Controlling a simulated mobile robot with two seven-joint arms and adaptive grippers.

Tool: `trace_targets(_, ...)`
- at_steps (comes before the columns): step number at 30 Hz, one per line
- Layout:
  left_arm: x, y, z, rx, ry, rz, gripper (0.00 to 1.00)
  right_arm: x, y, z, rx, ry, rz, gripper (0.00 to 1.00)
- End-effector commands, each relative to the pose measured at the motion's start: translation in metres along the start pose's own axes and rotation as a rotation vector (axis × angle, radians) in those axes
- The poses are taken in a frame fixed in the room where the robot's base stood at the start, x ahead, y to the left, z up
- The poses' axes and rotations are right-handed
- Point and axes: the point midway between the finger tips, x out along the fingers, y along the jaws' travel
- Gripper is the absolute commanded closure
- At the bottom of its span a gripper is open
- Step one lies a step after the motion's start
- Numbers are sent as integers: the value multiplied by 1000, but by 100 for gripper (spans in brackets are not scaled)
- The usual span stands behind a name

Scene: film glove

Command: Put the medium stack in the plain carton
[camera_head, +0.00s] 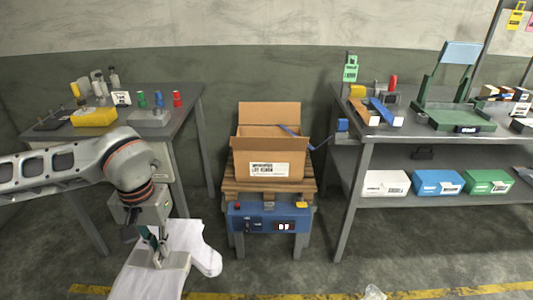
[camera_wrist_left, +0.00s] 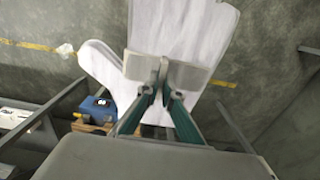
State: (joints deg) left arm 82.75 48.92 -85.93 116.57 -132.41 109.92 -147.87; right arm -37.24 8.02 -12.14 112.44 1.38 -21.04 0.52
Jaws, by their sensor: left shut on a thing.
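My left gripper (camera_head: 154,246) is shut on a pale grey clip-like block (camera_head: 172,262) at the end of a white, glove-shaped stack (camera_head: 205,258). The stack is held in the air at the lower left of the head view, in front of the left table. In the left wrist view the fingertips (camera_wrist_left: 163,80) meet at the grey block, and the white stack (camera_wrist_left: 180,25) spreads beyond it. An open brown carton (camera_head: 268,166) with a white label stands right of and beyond the gripper. Its inside is mostly hidden. My right gripper is not in view.
The carton stands on a wooden pallet (camera_head: 306,186) over a blue scale-like unit (camera_head: 270,217). A blue bar (camera_head: 292,133) crosses its right rim. A left table (camera_head: 180,122) and right shelf bench (camera_head: 400,130) flank it.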

Motion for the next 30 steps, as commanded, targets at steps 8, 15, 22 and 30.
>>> trace_targets(8,-21,0,-1,3,-6,5,100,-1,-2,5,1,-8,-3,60)
trace_targets(15,-20,0,-1,3,-5,5,100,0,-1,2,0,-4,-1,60)
trace_targets(22,17,-1,6,-1,-14,2,100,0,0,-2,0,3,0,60)
trace_targets(30,104,-1,30,0,-11,2,100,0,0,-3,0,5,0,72)
